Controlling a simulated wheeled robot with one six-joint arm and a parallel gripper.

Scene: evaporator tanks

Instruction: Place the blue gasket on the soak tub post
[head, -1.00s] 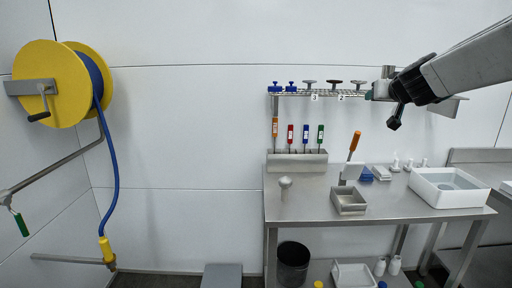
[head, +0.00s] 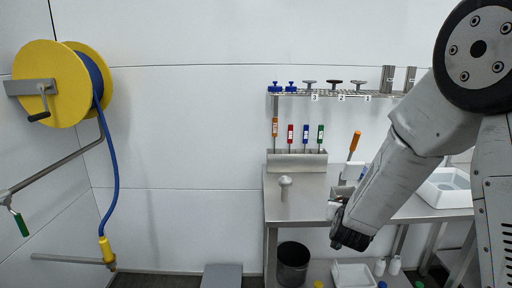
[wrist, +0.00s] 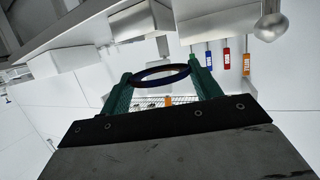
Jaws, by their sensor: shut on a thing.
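My gripper (wrist: 160,78) is shut on the blue gasket (wrist: 160,84), a thin dark blue ring held between its green fingers in the wrist view. In the head view my arm hangs down in front of the table, with its dark end low at the table's front; the fingers and gasket cannot be made out there. A white tub (head: 447,201), which looks like the soak tub, stands on the right of the table, partly hidden behind my arm. I cannot make out a post in it.
The steel table (head: 312,212) carries a rounded metal knob (head: 285,183) and a tool rack (head: 297,161) with coloured handles. A wire shelf (head: 330,93) is on the wall above. A dark bin (head: 293,264) stands below. A yellow hose reel (head: 50,84) is at left.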

